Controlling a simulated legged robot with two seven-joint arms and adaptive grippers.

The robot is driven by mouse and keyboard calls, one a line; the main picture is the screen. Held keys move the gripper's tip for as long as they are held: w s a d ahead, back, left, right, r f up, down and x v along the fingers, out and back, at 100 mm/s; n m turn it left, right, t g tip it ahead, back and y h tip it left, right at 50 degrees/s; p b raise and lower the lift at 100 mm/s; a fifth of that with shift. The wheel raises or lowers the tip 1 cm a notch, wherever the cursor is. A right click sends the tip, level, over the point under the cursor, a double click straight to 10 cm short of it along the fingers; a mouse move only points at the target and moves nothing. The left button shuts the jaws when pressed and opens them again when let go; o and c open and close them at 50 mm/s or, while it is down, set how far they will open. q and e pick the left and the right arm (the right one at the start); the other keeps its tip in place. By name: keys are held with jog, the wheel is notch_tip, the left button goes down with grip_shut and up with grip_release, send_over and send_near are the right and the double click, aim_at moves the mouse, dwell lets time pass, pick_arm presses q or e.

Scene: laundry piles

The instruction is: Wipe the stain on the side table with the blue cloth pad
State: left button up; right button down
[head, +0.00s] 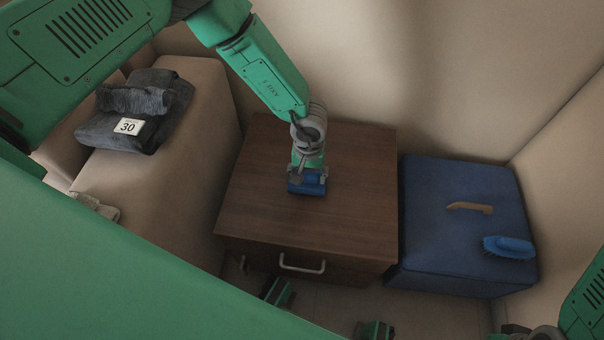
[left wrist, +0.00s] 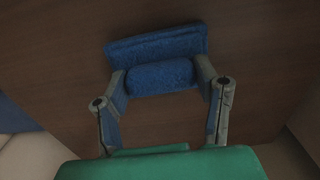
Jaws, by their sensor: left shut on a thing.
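The blue cloth pad (head: 306,189) is on or just above the brown wooden side table (head: 256,205), near its middle. My left gripper (head: 308,178) is shut on the pad from above. In the left wrist view the pad (left wrist: 155,45) shows a flat base and a rounded grip, with the fingers of my left gripper (left wrist: 162,78) on both ends of the grip. I see no stain on the bare tabletop; the part under the pad and arm is hidden. My right gripper is not clearly in view; only part of that arm shows at the lower right.
Left is a beige sofa arm (head: 190,160) with folded dark clothes (head: 135,110) tagged 30. The table has a drawer handle (head: 302,267) in front.

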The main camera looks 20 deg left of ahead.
pick_arm(q)
jog(key=shift+w+d+f+b, duration=0.1)
jog(key=shift+w+d+b, duration=0.2)
jog(key=shift+d, duration=0.7)
jog(key=shift+w+d+b, duration=0.25)
jog(key=shift+d+b, duration=0.1)
jog(key=shift+d, duration=0.65)
jog(key=shift+w+d+f+b, duration=0.1)
jog(key=shift+w+d+b, duration=0.2)
jog(key=shift+d, duration=0.7)
jog(key=shift+s+r, duration=0.1)
jog(key=shift+r, duration=0.05)
jog(key=shift+a, duration=0.1)
